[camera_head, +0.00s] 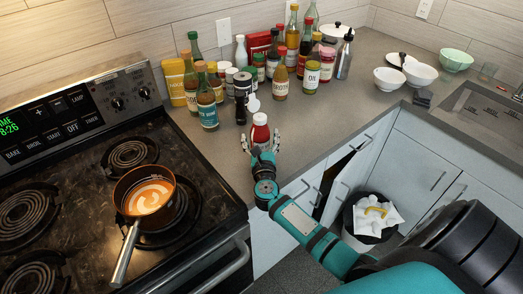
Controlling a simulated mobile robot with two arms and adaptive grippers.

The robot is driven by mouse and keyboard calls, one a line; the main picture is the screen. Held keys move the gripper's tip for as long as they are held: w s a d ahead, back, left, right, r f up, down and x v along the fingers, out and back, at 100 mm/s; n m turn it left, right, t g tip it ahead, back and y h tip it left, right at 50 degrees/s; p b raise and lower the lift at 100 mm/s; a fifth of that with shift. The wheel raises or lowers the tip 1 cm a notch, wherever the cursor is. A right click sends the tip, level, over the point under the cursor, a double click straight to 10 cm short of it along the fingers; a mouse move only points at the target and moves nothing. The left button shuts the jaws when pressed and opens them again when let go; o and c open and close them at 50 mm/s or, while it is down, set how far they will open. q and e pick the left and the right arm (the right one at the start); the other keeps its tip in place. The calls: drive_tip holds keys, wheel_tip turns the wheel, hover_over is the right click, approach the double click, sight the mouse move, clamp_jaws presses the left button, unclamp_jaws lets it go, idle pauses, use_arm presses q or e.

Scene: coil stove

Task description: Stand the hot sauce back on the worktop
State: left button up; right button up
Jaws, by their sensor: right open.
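A red bottle with a white cap (260,132), seemingly the hot sauce, stands upright at the front part of the worktop (325,128), just right of the stove. My right gripper (261,143) is open, with one finger on each side of the bottle. The bottle's lower part is hidden by the gripper, so I cannot tell whether the fingers touch it. My left gripper is not in view.
A pan of orange soup (150,196) sits on the stove at left. White bowls (389,79) stand at right; an open bin (374,218) is below.

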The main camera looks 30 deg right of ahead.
drive_tip(key=b+v, duration=0.1)
drive_tip(key=v, duration=0.9)
drive_tip(key=shift+s+f+b, duration=0.15)
drive_tip(key=shift+b, duration=0.25)
drive_tip(key=shift+v, duration=0.75)
idle(0.7)
